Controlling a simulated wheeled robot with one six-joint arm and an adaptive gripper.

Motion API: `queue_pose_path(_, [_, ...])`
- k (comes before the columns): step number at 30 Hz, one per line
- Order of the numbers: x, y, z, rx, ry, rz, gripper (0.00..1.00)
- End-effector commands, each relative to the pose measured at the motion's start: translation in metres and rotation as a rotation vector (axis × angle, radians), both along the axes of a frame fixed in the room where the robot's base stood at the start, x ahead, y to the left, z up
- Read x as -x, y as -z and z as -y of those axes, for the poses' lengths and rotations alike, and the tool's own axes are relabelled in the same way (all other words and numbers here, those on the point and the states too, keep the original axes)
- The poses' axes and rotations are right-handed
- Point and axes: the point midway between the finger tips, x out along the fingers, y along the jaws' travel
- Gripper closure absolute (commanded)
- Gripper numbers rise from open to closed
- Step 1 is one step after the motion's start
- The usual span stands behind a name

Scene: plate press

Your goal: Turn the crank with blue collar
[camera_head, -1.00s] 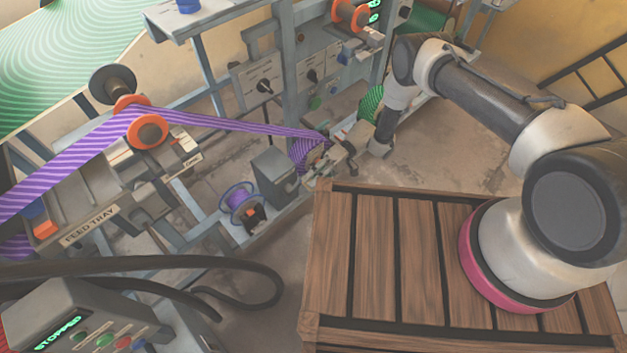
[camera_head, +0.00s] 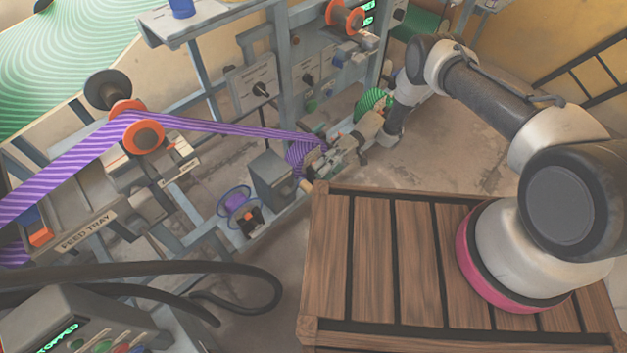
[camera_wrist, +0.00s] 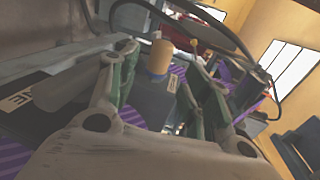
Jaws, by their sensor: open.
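My gripper (camera_head: 322,168) is open at the lower right of the machine frame, beside the purple-striped web. In the wrist view, its fingers (camera_wrist: 163,62) stand apart, with a tan cylindrical knob (camera_wrist: 159,57) between them, nearer the left finger. The knob looks like a crank handle; a small tan end (camera_head: 306,185) shows just below the gripper in the head view.
A purple-striped web (camera_head: 220,127) runs over orange-flanged rollers (camera_head: 143,137) to a roll beside my gripper. A green roll (camera_head: 372,101) is behind. A slatted wooden platform (camera_head: 365,260) lies in front.

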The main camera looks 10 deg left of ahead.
Motion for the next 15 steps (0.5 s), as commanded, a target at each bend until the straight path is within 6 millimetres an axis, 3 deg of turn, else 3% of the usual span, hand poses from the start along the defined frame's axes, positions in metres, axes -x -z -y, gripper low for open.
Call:
queue_pose_path(6, [-0.031, -0.008, 0.026, -0.002, 0.001, 0.001, 0.51])
queue_pose_path(15, [-0.043, -0.011, 0.037, 0.0, -0.001, -0.001, 0.51])
